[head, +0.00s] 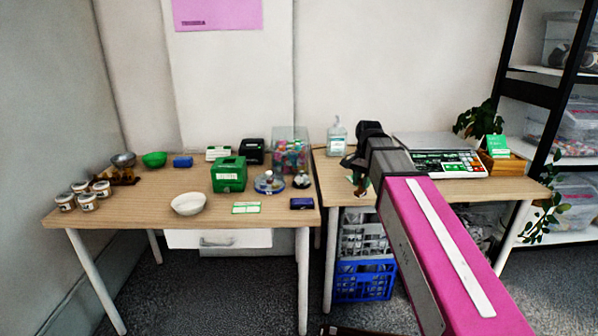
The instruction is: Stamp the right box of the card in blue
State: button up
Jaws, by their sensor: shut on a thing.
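A small white card (246,208) with green markings lies flat near the front of the left table (110,207); its boxes are too small to read. A dark blue pad (302,203) lies to its right, near the table's front right corner. My gripper (356,172) is to the right of both, over the left end of the right table (535,189). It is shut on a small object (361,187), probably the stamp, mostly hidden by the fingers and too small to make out.
A green box (229,176), a white bowl (188,204), a round blue-rimmed holder (268,184) and a clear bin (290,152) surround the card. Several jars (88,202) stand far left.

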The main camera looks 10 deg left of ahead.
jog(key=s+a+r+m, duration=0.15)
jog(key=a+m, duration=0.25)
jog(key=a, duration=0.6)
jog(key=s+a+r+m, duration=0.1)
jog(key=a+r+m, duration=0.15)
jog(key=a, duration=0.75)
jog(key=shift+m+y, duration=0.35)
jog(key=shift+y, duration=0.05)
jog(key=shift+w+a+f, duration=0.1)
jog(key=shift+w+f, duration=0.05)
jog(key=shift+f, duration=1.5)
jog(key=shift+w+f, duration=0.1)
jog(key=shift+f, duration=1.55)
jog(key=shift+f, duration=0.55)
notch_tip(320, 180, up, 7)
